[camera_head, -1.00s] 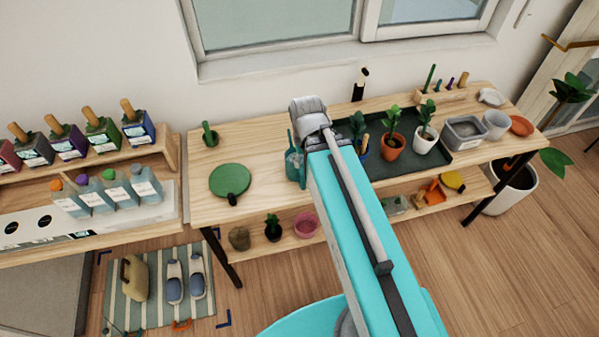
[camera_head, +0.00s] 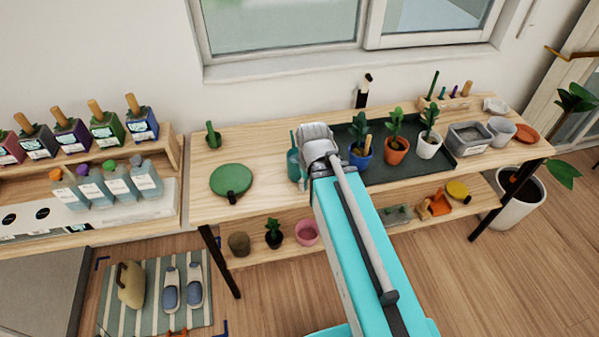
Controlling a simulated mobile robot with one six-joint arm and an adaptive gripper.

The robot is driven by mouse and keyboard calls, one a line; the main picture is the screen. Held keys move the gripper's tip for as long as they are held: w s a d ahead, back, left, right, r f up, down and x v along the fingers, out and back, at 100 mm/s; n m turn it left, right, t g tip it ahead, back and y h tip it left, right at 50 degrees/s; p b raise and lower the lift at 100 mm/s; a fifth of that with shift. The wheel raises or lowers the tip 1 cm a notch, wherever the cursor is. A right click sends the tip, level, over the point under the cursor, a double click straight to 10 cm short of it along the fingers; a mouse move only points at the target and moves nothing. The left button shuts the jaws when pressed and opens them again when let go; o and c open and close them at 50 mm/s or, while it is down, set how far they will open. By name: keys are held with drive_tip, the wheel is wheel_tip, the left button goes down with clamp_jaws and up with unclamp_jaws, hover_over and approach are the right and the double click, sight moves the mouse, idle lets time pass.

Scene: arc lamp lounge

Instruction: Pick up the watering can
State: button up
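A teal object (camera_head: 293,168) stands on the wooden bench, just left of my arm's grey wrist. It has a thin upright part and looks like the watering can, but my arm covers its right side, so its full shape and handle are hidden. My teal arm reaches up from the bottom of the picture, and its grey wrist end is over the bench's front part, beside the teal object. My gripper's fingers do not show. I cannot tell whether anything touches the teal object.
A green round board (camera_head: 231,179) lies left on the bench (camera_head: 265,140). A dark tray (camera_head: 380,174) holds a blue pot (camera_head: 360,158), an orange pot (camera_head: 396,151) and a white pot (camera_head: 429,146). A grey bin (camera_head: 469,137) stands right.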

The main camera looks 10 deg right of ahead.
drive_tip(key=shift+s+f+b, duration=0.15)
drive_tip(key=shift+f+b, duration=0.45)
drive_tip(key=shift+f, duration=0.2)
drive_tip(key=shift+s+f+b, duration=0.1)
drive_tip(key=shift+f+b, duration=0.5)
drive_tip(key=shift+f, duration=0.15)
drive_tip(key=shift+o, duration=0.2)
